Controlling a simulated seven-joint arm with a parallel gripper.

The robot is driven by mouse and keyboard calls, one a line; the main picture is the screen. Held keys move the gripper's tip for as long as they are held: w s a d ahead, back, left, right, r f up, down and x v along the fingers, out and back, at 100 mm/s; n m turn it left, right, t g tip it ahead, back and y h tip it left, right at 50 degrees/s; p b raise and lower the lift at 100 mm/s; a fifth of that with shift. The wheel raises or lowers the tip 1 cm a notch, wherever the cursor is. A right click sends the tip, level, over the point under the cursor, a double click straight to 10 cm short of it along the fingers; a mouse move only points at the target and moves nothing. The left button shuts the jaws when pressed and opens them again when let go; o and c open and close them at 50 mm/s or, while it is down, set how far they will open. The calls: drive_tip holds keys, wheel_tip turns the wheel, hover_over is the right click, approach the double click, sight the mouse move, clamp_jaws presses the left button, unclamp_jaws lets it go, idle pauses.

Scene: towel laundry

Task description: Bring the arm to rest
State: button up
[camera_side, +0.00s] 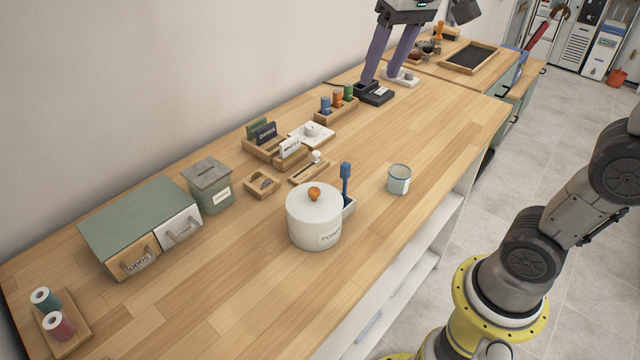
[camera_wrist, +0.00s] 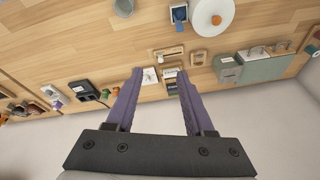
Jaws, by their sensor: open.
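My gripper (camera_side: 381,78) shows at the top of the side view, its two long purple fingers pointing down and spread apart. In the wrist view my gripper (camera_wrist: 160,72) is open, with nothing held between the fingers. The wooden card organiser (camera_wrist: 171,84) appears between and beyond the fingertips there, apart from them. The fingers hang over the back part of the wooden counter (camera_side: 440,125); their exact height above it is hard to tell. Most of my upper arm is outside the side view.
On the counter stand a white lidded pot (camera_side: 314,222), a mug (camera_side: 399,179), a green canister (camera_side: 209,186), a drawer box (camera_side: 135,222), a spool stand (camera_side: 66,325) and a black device (camera_side: 375,94). The counter's right front is clear.

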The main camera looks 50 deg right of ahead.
drive_tip(key=s+f+n+t, duration=0.2)
drive_tip(key=s+f+n, duration=0.1)
drive_tip(key=s+f, duration=0.8)
drive_tip(key=s, duration=0.3)
drive_tip(key=shift+a+f, duration=0.2)
drive_tip(key=shift+a, duration=0.2)
drive_tip(key=shift+s, duration=0.1)
idle(1.3)
